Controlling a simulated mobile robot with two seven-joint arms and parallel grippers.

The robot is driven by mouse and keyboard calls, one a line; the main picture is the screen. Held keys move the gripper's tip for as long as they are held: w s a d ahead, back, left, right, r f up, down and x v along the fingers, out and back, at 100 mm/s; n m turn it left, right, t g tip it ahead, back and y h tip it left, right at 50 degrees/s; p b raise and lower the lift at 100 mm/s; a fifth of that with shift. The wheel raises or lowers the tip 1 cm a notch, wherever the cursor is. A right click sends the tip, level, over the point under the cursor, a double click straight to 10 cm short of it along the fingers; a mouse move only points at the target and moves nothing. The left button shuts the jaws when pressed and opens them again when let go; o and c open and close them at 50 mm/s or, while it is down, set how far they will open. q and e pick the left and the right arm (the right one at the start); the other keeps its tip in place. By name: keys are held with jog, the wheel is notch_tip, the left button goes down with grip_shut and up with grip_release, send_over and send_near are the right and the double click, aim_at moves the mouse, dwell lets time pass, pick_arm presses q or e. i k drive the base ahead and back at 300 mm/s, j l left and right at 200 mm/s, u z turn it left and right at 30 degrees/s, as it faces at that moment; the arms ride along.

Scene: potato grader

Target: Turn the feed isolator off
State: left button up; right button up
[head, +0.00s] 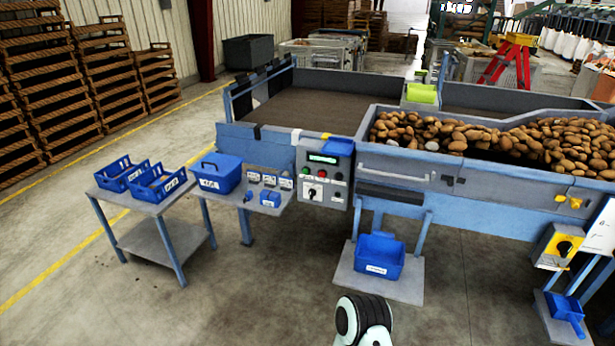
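A yellow and grey box with a black rotary knob (565,247) is mounted low on the right side of the grader, below the potato hopper; it looks like an isolator. A grey control panel (324,176) at the middle has a green display, coloured buttons and another rotary switch (312,193). No label naming the feed isolator is readable, and the exact knob positions are too small to tell. Neither of my grippers is in view. Only a black and white part of mine shows at the bottom centre, well away from both switches.
The hopper (400,165) holds many potatoes. A blue crate (378,257) sits on a low shelf below it. A blue scoop-like bin (566,308) stands under the yellow box. A side table (165,203) with blue trays is at left. Floor in front is clear.

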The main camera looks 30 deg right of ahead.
aim_at(564, 247)
jog(key=l+z, duration=0.15)
jog(key=z, duration=2.75)
jog(key=i, duration=1.45)
